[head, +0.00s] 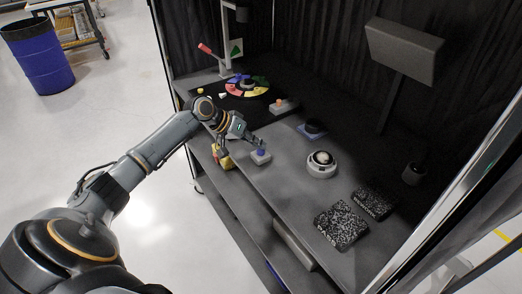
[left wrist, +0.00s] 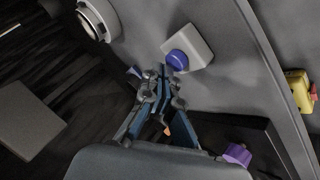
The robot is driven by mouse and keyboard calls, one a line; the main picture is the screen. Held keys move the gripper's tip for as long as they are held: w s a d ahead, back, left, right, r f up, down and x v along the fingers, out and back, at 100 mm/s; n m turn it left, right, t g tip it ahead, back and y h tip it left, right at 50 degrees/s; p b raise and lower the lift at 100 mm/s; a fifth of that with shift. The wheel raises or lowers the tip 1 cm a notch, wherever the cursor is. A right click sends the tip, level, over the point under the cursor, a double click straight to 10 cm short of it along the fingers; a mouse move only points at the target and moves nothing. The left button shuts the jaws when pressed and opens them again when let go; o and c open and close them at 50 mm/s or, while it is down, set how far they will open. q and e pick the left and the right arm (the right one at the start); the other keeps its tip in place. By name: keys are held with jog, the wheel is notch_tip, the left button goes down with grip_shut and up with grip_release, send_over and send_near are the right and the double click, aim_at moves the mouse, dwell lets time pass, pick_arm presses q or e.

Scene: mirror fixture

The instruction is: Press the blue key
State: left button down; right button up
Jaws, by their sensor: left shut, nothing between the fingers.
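The blue key (head: 262,152) is a round blue button on a pale square base (head: 261,159) near the front edge of the grey table. In the left wrist view the blue key (left wrist: 177,60) stands raised on its base (left wrist: 199,47). My left gripper (head: 259,144) is shut and empty, its fingertips close beside the key. In the left wrist view the fingertips (left wrist: 166,73) are at the key's near side and partly overlap it; I cannot tell whether they touch. My right gripper is not in view.
An orange button on a pale base (head: 282,107) and a coloured ring (head: 247,87) lie farther back. A white round device (head: 321,164), a dark cylinder on a blue base (head: 312,129) and speckled blocks (head: 341,225) stand to the right. A yellow object (head: 222,157) is at the front edge.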

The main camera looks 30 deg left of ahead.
aim_at(257, 151)
pick_arm(q)
jog(key=shift+f, duration=0.45)
dwell(0.6)
jog(key=shift+r, duration=0.1)
jog(key=shift+r+p, duration=0.75)
jog(key=shift+r, duration=0.1)
notch_tip(257, 151, up, 6)
jog(key=p, duration=0.5)
jog(key=shift+a, duration=0.1)
dwell(0.4)
